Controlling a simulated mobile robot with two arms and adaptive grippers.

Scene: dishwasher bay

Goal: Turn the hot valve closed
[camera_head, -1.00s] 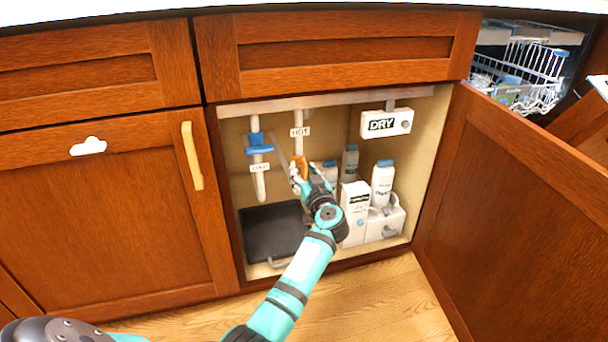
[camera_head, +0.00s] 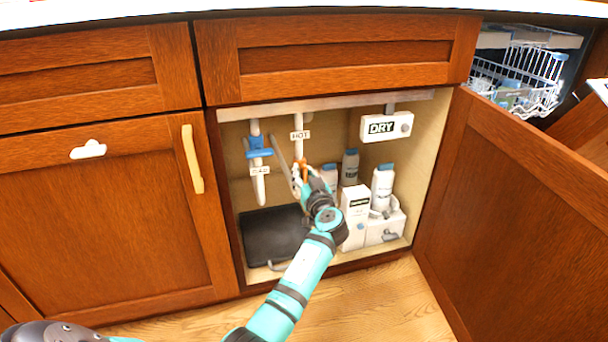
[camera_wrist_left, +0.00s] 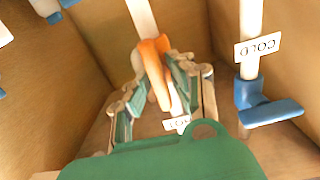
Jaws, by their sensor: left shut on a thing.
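The hot valve has an orange handle (camera_head: 303,164) on a white pipe under the "HOT" label (camera_head: 300,135), inside the open cabinet. My left gripper (camera_wrist_left: 157,68) is shut on the orange handle, which shows between its fingers in the left wrist view (camera_wrist_left: 155,55). In the head view the handle looks narrow and roughly in line with the pipe, though the gripper (camera_head: 301,176) hides part of it. The cold valve's blue handle (camera_head: 258,146) is on the pipe to the left, apart from my gripper. My right gripper is not in view.
White bottles (camera_head: 382,180) and boxes (camera_head: 355,213) stand right of my left arm. A "DRY" box (camera_head: 386,125) hangs at upper right. A dark tray (camera_head: 270,236) lies on the cabinet floor. The open door (camera_head: 515,210) bounds the right side.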

